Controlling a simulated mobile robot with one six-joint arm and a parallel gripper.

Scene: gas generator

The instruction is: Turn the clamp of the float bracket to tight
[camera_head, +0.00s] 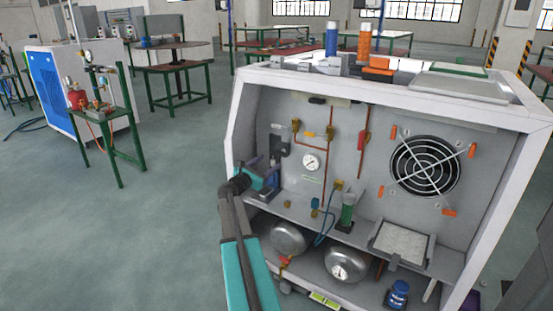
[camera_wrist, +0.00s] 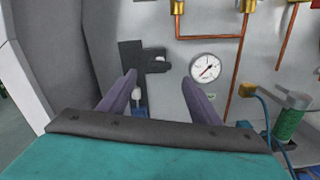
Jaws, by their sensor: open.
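The float bracket (camera_head: 278,143) is a dark block fixed to the grey back panel, left of the round gauge. In the wrist view the bracket (camera_wrist: 131,62) is a black upright plate with an arm reaching right. A small pale piece, perhaps the clamp (camera_wrist: 160,61), shows on that arm; its setting cannot be told. A small blue and grey part (camera_wrist: 138,97) hangs below the bracket, partly hidden by my left finger. My gripper (camera_wrist: 159,80) is open and empty, its purple fingers apart just below and in front of the bracket. In the head view my gripper (camera_head: 264,165) is inside the cabinet's left side.
The gauge (camera_wrist: 205,68) and copper pipes (camera_wrist: 178,25) lie right and above my fingers. A green cylinder (camera_head: 347,208) and blue hose stand farther right. Metal tanks (camera_head: 346,264) sit below the shelf. The cabinet's white left frame (camera_head: 233,140) stands close to my arm.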

